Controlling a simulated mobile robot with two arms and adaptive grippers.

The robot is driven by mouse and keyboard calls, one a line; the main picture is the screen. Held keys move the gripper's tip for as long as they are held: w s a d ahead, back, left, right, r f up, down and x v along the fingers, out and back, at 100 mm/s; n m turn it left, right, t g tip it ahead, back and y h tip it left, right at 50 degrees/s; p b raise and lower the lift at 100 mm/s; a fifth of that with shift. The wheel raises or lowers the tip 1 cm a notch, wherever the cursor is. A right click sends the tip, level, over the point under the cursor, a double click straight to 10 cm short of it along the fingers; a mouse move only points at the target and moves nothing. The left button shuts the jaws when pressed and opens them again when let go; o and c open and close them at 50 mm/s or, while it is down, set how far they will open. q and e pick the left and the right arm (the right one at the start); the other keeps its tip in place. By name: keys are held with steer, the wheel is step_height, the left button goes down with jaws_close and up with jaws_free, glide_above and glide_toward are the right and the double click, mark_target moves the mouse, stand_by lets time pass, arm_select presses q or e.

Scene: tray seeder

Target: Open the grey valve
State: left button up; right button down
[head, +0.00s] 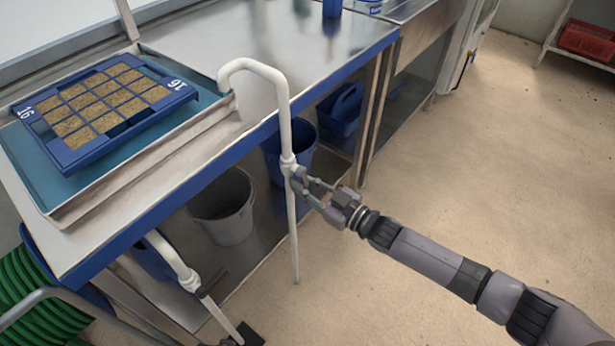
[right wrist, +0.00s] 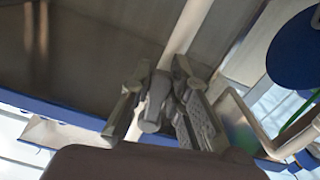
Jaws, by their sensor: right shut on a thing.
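A white upright pipe (head: 291,225) with a bent top stands at the front edge of the bench. The grey valve (head: 296,173) sits partway up it, and its handle also shows in the right wrist view (right wrist: 155,102). My right gripper (head: 306,185) reaches in from the right, its fingers shut around the valve's grey handle. In the right wrist view the fingers (right wrist: 158,80) lie on both sides of the handle, partly hiding it. The valve's exact turn is hard to tell. My left gripper is not in view.
A second white pipe with a dark handle (head: 213,284) is at lower left. A blue seed tray (head: 63,156) lies on the metal bench (head: 200,52). A grey bucket (head: 222,210) and a blue bucket (head: 272,163) stand below. Floor on the right is clear.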

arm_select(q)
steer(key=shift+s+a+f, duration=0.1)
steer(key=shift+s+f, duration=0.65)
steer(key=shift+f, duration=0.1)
arm_select(e)
steer(key=shift+s+a+f+m, duration=0.1)
steer(key=shift+s+a+m, duration=0.1)
steer(key=shift+m, duration=0.35)
steer(key=shift+s+a+m, duration=0.1)
steer(key=shift+s+m, duration=0.1)
steer(key=shift+m, duration=0.35)
steer(key=c, duration=1.5)
jaws_free()
steer(key=shift+s+d, duration=0.1)
steer(key=shift+d, duration=0.05)
steer(key=v, duration=1.1)
steer(key=shift+s+d, duration=0.2)
steer(key=shift+d, duration=0.1)
